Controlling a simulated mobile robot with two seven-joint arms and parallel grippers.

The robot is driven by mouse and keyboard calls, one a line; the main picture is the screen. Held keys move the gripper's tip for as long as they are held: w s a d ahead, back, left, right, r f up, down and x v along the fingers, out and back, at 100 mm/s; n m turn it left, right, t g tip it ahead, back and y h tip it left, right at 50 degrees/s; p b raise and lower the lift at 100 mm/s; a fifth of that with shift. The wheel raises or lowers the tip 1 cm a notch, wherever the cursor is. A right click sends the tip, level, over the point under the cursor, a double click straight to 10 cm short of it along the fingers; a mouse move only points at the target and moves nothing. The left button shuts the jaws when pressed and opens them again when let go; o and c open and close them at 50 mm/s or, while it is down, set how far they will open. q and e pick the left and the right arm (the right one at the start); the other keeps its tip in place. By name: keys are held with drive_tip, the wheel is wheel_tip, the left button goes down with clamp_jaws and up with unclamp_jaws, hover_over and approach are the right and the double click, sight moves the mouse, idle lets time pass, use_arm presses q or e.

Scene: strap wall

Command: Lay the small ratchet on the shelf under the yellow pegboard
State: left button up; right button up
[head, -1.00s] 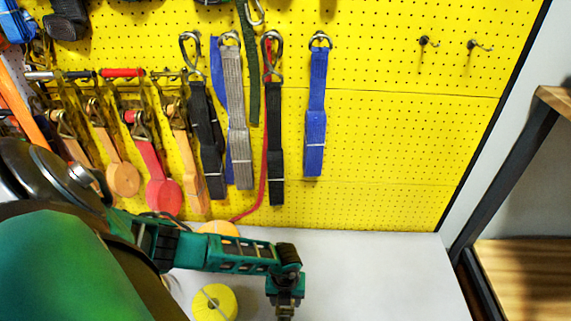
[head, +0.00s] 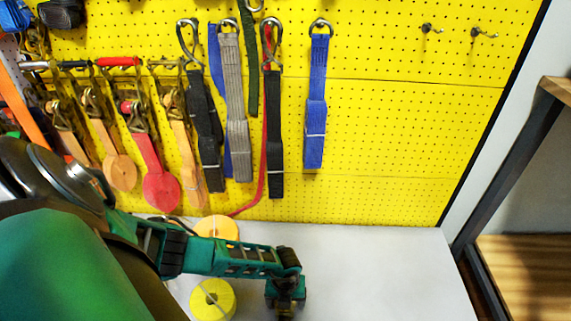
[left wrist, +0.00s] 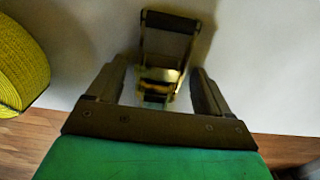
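The small ratchet (left wrist: 163,72), with a dark handle bar and brassy metal frame, is between the fingers of my left gripper (left wrist: 160,85) in the left wrist view. It is over the pale shelf (left wrist: 85,45); I cannot tell for sure whether it rests on it. The fingers are spread, with gaps beside the ratchet. In the head view my left gripper (head: 286,312) points down over the shelf (head: 390,275) at the bottom edge, and the ratchet is hidden. The yellow pegboard (head: 390,130) rises behind the shelf. My right gripper is out of view.
A yellow strap roll (head: 212,300) stands on the shelf left of the gripper, and an orange roll (head: 217,227) lies farther back. Straps, including a blue one (head: 316,110), hang above. The shelf's right part is clear. A dark-framed wooden rack (head: 520,265) stands at right.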

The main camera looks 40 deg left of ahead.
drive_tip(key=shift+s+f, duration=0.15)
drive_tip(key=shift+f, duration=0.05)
use_arm(q)
drive_tip(key=shift+r, duration=0.15)
wheel_tip(320, 180, up, 5)
drive_tip(key=p, duration=0.3)
drive_tip(key=shift+r+p, duration=0.15)
drive_tip(key=shift+p, duration=0.2)
wheel_tip(320, 180, up, 7)
drive_tip(key=p, duration=0.3)
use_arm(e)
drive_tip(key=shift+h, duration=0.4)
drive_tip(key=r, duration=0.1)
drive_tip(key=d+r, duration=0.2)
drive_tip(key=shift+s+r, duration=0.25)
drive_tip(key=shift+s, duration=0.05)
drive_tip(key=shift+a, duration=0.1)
